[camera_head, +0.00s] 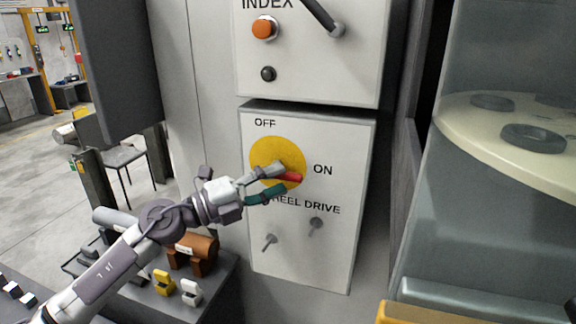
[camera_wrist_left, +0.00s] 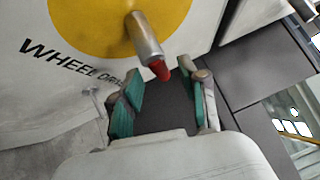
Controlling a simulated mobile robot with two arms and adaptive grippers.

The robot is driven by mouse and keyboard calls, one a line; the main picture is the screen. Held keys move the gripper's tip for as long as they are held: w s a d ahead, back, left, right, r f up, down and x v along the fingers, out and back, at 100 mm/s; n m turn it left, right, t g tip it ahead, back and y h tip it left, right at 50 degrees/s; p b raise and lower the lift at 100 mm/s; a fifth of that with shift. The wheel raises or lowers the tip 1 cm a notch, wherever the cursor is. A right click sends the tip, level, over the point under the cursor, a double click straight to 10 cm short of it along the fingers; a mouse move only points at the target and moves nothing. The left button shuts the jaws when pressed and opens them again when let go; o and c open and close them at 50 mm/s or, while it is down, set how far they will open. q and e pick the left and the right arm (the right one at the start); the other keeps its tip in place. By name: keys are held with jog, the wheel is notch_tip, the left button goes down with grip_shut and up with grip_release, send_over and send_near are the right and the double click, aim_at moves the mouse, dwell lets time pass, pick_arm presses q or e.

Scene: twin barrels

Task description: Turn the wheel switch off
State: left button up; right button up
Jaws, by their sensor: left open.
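The wheel switch is a yellow disc (camera_head: 288,150) on the white WHEEL DRIVE panel, with OFF above and ON at its right. Its grey handle has a red tip (camera_head: 290,177) on the ON side. My left gripper (camera_head: 268,184) is open at the disc's lower part and partly hides the handle and lettering. In the left wrist view, the handle (camera_wrist_left: 146,38) comes down toward the gap between the green-padded fingers (camera_wrist_left: 162,98). Its red tip is at the mouth of the gap, and I see no finger closed on it. My right gripper is not in view.
An INDEX box (camera_head: 310,65) with an orange button (camera_head: 264,28) and a lever is above the panel. Two small toggles are below the switch. A glass-fronted machine stands at right.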

aim_at(282, 179)
pick_arm(q)
jog(key=shift+p+x, duration=0.4)
jog(key=shift+x, duration=1.3)
jog(key=shift+f, duration=0.1)
grip_shut()
